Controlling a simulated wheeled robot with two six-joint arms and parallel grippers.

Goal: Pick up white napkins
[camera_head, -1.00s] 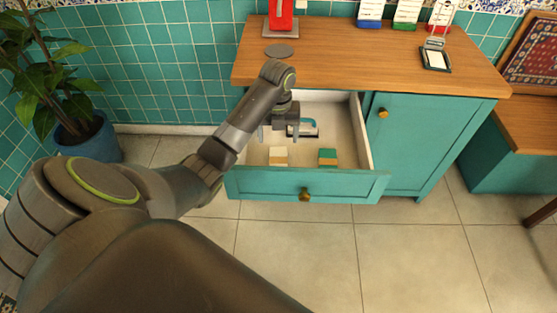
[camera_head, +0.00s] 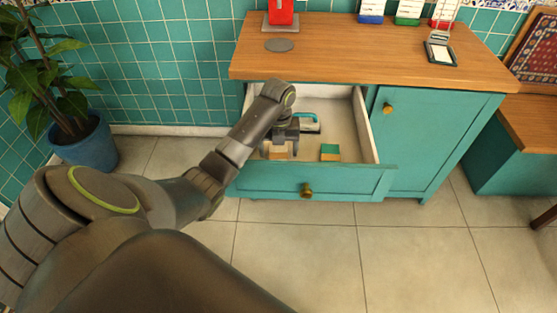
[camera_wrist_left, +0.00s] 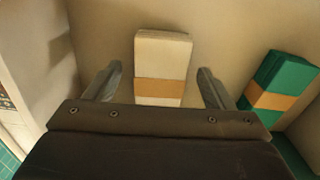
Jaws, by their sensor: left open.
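The white napkins (camera_wrist_left: 163,56) are a stack with a tan band, lying in the open drawer (camera_head: 250,177). In the left wrist view they lie between and just beyond the two fingertips of my left gripper (camera_wrist_left: 160,78). In the head view my left gripper (camera_head: 279,150) is inside the drawer, over the napkins (camera_head: 279,155), and hides part of them. Its fingers are open, one to each side of the stack. My right gripper is not in view.
Green napkins (camera_wrist_left: 284,80) with a tan band lie to the right in the drawer; they also show in the head view (camera_head: 330,151). A teal-handled item (camera_head: 311,124) lies behind them. The wooden counter (camera_head: 350,55) is above the drawer, with a red appliance (camera_head: 281,12) on it.

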